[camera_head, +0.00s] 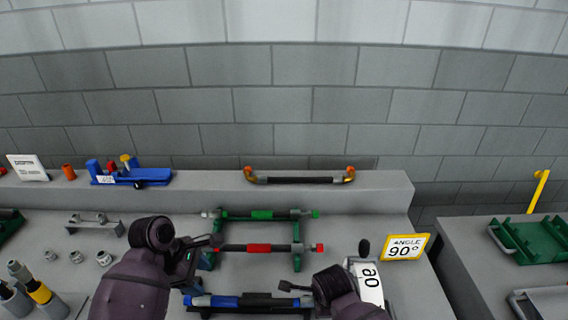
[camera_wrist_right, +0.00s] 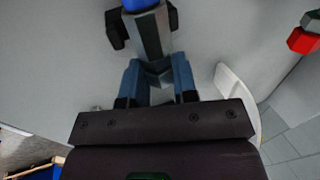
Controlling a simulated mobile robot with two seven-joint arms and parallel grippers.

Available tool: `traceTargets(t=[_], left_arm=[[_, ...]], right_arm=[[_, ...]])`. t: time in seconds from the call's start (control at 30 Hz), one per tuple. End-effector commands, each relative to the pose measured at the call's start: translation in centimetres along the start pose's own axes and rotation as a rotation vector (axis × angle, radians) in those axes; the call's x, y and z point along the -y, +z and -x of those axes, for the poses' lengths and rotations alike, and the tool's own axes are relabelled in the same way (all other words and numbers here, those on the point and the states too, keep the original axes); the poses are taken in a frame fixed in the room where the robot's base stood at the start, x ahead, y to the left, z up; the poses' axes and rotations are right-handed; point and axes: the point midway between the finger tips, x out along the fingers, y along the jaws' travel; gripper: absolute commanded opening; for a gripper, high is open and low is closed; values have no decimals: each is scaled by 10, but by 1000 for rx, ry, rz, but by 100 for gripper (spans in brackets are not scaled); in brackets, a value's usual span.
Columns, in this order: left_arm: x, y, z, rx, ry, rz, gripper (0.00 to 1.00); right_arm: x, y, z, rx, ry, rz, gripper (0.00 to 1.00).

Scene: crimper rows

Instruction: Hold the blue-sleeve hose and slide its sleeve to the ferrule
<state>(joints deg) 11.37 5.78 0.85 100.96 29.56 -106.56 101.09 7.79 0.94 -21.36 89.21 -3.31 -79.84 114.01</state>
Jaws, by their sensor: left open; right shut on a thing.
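The blue-sleeve hose (camera_head: 250,300) lies left to right across the front of the rack, with its blue sleeve (camera_head: 225,301) left of its middle. My right gripper (camera_head: 290,287) is at the hose's right part and is shut on it; the grip itself is partly hidden. My left gripper (camera_head: 203,247) is open and empty, at the left end of the red-sleeve hose, behind the blue one. The ferrule cannot be made out clearly.
The red-sleeve hose (camera_head: 259,248) and green-sleeve hose (camera_head: 262,214) lie in rows behind, on a green rack (camera_head: 297,262). An "ANGLE 90°" sign (camera_head: 404,247) stands right. A raised ledge (camera_head: 210,185) runs along the back; metal fittings (camera_head: 76,257) stand left.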

Motion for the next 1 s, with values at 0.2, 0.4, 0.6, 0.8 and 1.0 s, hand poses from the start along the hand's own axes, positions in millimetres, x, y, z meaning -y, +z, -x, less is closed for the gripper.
traceTargets(t=[0.2,0.4,0.6,0.8,1.0], left_arm=[[0,0,2,0,0,0,61],[0,0,2,0,0,0,61],[0,0,1,0,0,0,61],[0,0,1,0,0,0,61],[0,0,1,0,0,0,61]], right_arm=[[0,0,0,0,0,0,0],[0,0,0,0,0,0,47],[0,0,0,0,0,0,57],[0,0,2,1,-1,0,57],[0,0,22,3,-2,-1,57]])
